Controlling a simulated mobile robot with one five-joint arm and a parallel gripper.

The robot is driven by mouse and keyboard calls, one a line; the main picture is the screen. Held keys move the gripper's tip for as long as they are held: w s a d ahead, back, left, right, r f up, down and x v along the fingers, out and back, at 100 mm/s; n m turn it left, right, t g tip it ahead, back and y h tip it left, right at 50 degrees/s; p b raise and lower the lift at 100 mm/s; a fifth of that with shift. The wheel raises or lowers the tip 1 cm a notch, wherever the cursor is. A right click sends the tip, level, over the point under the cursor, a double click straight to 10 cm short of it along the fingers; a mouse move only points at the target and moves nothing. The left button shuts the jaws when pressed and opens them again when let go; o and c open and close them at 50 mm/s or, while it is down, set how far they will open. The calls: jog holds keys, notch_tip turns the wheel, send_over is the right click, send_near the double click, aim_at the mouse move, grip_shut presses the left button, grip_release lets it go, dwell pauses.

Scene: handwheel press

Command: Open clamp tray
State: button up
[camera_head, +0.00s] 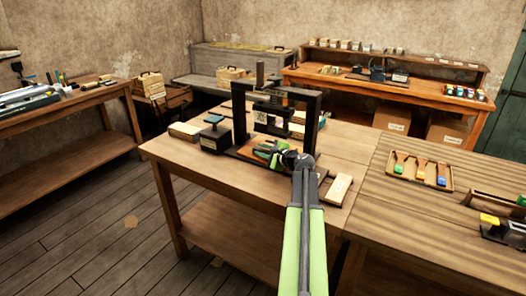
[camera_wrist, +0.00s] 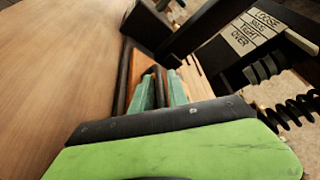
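The black press (camera_head: 316,112) stands on the middle wooden table, with two uprights and a crossbeam. An orange-brown clamp tray (camera_head: 252,153) lies low between the uprights, partly hidden by my gripper. My gripper (camera_head: 268,150) reaches in at the front of the press, low over the tray. In the wrist view its two green fingers (camera_wrist: 161,88) stand apart with a narrow gap. A dark bar shows in or behind that gap; I cannot tell whether the fingers touch it. The tray's orange surface also shows beyond the fingers in the wrist view (camera_wrist: 154,70).
A label plate (camera_wrist: 254,30) reading LOOSE to OVER and a coil spring (camera_wrist: 292,110) are close at the right. A dark block (camera_head: 214,138) stands left of the press, and a labelled wooden block (camera_head: 339,188) lies right. The table's front left is clear.

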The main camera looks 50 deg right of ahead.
grip_shut()
dwell(1.2)
